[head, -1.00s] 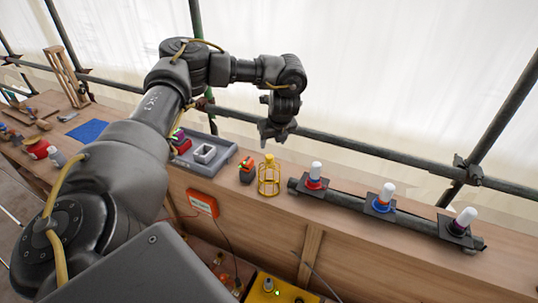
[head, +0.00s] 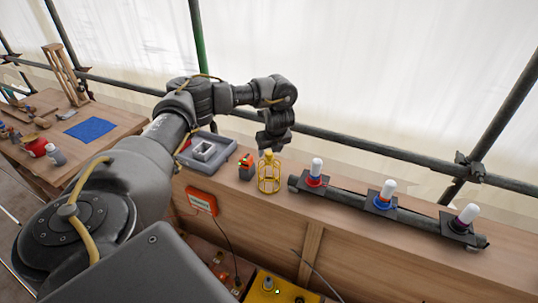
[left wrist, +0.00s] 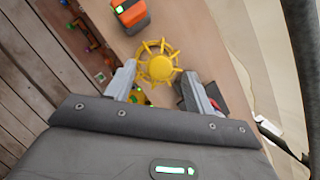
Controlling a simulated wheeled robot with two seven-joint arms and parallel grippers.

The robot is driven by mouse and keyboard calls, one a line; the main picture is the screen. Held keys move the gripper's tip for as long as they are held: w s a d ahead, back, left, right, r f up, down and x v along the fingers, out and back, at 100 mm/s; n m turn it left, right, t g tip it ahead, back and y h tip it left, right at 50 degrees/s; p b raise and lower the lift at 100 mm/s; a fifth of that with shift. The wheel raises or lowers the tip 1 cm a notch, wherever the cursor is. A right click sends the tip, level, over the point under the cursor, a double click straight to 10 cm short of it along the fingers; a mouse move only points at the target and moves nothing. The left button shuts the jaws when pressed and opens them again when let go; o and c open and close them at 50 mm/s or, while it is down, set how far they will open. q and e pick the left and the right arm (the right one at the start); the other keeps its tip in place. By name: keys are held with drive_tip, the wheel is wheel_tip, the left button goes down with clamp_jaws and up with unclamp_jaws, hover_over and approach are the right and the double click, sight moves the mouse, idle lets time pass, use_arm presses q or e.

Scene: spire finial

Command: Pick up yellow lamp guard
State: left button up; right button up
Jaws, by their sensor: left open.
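The yellow lamp guard (head: 269,178) is a wire cage standing upright on the wooden ledge in the head view. In the left wrist view the lamp guard (left wrist: 159,66) shows from above as a round hub with spokes. My left gripper (head: 270,147) is just above the guard's top in the head view. In the left wrist view my left gripper (left wrist: 162,82) is open, with its two fingers apart on either side of the guard's near edge. I cannot tell whether either finger touches it. My right gripper is not in view.
An orange and black device (head: 246,167) stands close left of the guard. A dark pipe (head: 342,201) with lamps on it lies to the right. A grey tray (head: 215,160) sits to the left. A scaffold rail (head: 370,149) runs behind the ledge.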

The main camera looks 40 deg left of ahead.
use_arm(q)
drive_tip(key=shift+x, duration=1.05)
drive_tip(key=shift+r, duration=0.1)
drive_tip(key=shift+c, duration=0.2)
clamp_jaws()
drive_tip(key=shift+r, duration=0.1)
